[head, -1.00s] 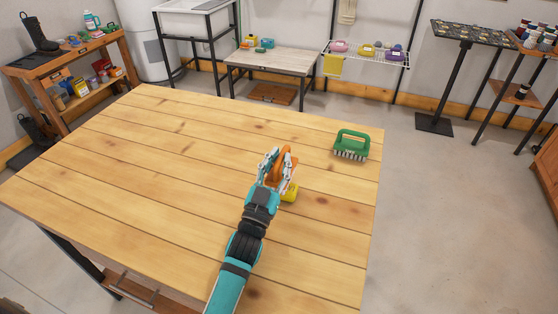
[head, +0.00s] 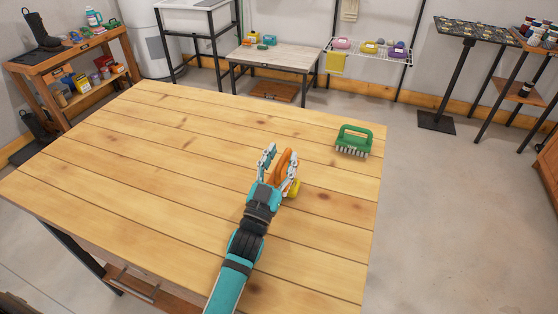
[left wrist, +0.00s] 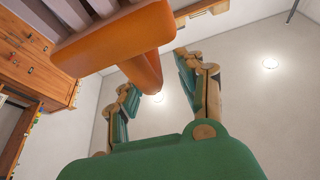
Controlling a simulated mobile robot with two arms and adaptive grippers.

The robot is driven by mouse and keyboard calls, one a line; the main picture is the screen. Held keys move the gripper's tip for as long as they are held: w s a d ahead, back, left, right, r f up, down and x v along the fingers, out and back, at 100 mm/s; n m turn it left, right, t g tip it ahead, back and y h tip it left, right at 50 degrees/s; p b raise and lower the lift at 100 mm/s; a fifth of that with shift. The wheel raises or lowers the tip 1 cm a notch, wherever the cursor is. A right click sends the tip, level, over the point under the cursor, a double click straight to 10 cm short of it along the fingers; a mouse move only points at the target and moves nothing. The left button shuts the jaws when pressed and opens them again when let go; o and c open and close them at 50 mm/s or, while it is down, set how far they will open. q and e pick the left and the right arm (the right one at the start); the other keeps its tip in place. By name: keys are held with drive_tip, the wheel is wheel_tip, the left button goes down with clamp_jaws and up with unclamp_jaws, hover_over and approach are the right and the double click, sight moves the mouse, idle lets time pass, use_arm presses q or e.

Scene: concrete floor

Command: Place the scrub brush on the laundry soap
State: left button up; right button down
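An orange scrub brush (head: 284,160) stands between the fingers of my left gripper (head: 279,165) over the right part of the wooden table. The left wrist view shows its orange handle (left wrist: 148,65) and grey bristles close up. The left gripper is open around it, with gaps beside the handle. A yellow block (head: 294,188), which looks like the laundry soap, shows just right of the gripper and is partly hidden by it. I cannot tell whether the brush touches it. My right gripper is not in view.
A green brush (head: 354,141) stands bristles down near the table's far right corner. The left and middle of the wooden table (head: 150,170) are clear. A low grey table (head: 272,60) and a wire shelf (head: 370,55) stand behind.

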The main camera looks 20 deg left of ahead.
use_arm(q)
drive_tip(key=shift+f, duration=0.15)
drive_tip(key=shift+r+p, duration=0.6)
drive_tip(key=shift+p, duration=0.05)
drive_tip(key=shift+v, duration=0.9)
drive_tip(key=s+p, duration=0.3)
drive_tip(key=s, duration=0.8)
drive_tip(key=shift+s+a, duration=0.2)
drive_tip(key=shift+a, duration=0.15)
